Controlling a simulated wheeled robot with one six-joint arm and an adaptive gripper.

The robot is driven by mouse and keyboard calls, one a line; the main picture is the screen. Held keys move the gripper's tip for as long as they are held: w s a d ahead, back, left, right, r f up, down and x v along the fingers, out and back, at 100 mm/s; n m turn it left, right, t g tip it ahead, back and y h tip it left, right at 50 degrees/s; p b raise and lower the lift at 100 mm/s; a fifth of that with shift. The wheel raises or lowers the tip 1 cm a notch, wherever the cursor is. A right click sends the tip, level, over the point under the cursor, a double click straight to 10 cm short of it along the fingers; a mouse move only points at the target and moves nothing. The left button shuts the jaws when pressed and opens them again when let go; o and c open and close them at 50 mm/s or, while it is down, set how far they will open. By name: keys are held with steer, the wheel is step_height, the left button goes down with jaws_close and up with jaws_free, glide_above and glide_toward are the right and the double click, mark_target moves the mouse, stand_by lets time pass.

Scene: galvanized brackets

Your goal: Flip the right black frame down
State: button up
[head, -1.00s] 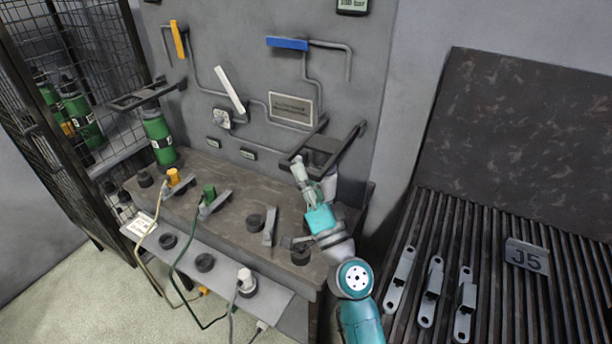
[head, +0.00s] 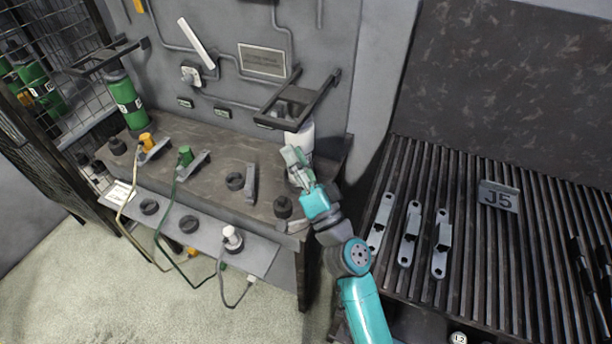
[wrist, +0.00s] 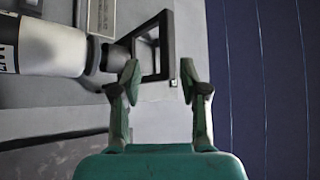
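The right black frame (head: 318,98) juts out from the grey wall panel above a white bottle (head: 300,140). In the wrist view the frame (wrist: 167,45) shows just beyond my fingertips, and the bottle (wrist: 45,45) lies across the upper left with its neck towards the frame. My gripper (head: 292,158) is in front of the bottle and below the frame in the head view. In the wrist view my gripper (wrist: 159,76) is open, with its green fingers apart and nothing between them. Contact with the frame cannot be told.
A similar black frame (head: 122,48) is above a green bottle (head: 127,103) at the left. The bench (head: 215,165) holds black knobs, levers and plugs with cables.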

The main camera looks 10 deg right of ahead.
steer(key=shift+v, duration=2.55)
